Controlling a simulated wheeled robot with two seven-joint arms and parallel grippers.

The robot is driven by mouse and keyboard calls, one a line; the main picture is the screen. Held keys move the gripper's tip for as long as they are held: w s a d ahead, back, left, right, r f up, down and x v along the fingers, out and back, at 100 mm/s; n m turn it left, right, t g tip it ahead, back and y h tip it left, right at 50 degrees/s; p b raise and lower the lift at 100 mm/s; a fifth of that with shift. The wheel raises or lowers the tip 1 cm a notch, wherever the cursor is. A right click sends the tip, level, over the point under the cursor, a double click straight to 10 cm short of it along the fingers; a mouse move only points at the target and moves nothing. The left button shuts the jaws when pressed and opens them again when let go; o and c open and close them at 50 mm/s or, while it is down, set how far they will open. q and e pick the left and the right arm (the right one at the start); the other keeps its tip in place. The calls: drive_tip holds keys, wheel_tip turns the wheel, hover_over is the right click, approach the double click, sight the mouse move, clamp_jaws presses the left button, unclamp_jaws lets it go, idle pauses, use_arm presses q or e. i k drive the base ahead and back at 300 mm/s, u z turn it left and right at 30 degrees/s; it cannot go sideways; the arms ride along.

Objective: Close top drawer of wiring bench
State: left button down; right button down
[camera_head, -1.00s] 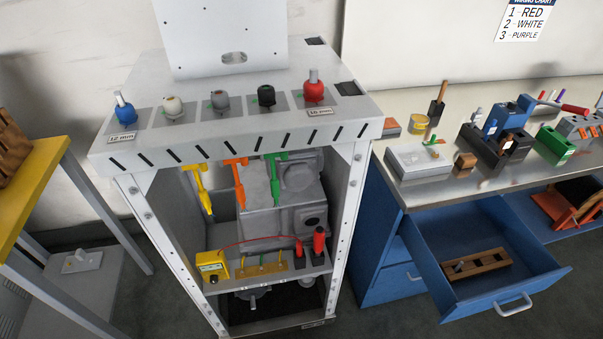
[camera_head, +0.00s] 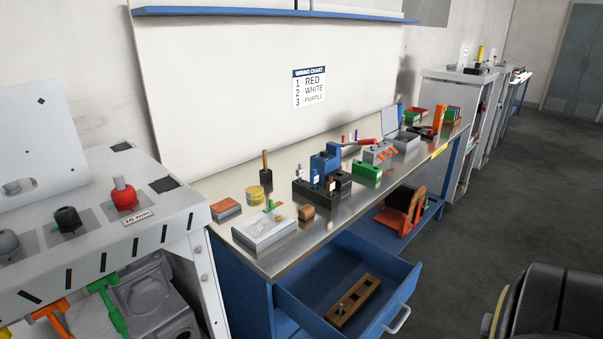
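The wiring bench (camera_head: 290,262) has a steel top and a blue body. It stands in the middle of the head view. Its top drawer (camera_head: 402,292) is pulled well out toward the lower right. A light metal handle (camera_head: 398,319) is on the drawer's front. A brown wooden block with slots (camera_head: 353,301) lies inside the drawer. The lower part of the bench is cut off by the picture's bottom edge. Neither of my grippers is in view.
A white dispenser frame (camera_head: 180,212) with coloured knobs stands at the left, close to the bench. A black chair (camera_head: 560,300) is at the lower right. Grey floor (camera_head: 465,235) lies open between drawer and chair. Tools and boxes cover the bench top.

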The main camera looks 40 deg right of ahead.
sight(372, 285)
drive_tip(key=z, duration=2)
drive_tip(key=k, duration=0.4)
drive_tip(key=z, duration=0.95)
drive_tip(key=i, duration=0.7)
drive_tip(key=u, duration=1.75)
